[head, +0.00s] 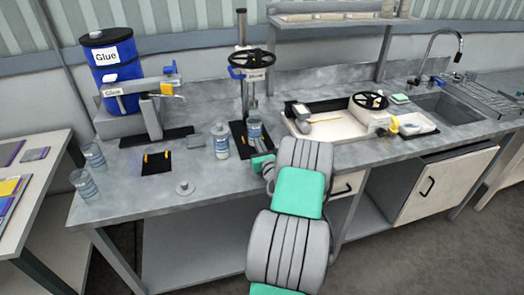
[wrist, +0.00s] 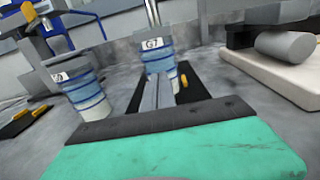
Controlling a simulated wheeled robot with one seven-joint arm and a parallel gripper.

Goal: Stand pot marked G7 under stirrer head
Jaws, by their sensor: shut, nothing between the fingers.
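The pot marked G7 (wrist: 158,62) is a clear cup with blue bands and a white label. It stands upright at the black base plate (wrist: 190,92), just ahead of my gripper (wrist: 157,90). In the head view the pot (head: 254,129) stands below the stirrer (head: 251,62), a post with a black handwheel. I cannot tell whether it is exactly centred under the head. My gripper is shut and empty, its fingertips close in front of the pot; in the head view it (head: 262,163) is partly hidden by my arm.
A similar pot (head: 221,141) stands close left of the stirrer; its label is hard to read in the wrist view (wrist: 80,88). Two more pots (head: 93,154) (head: 84,185) stand at the bench's left end. A glue drum (head: 114,72) stands behind. A pale tray (head: 335,123) lies right.

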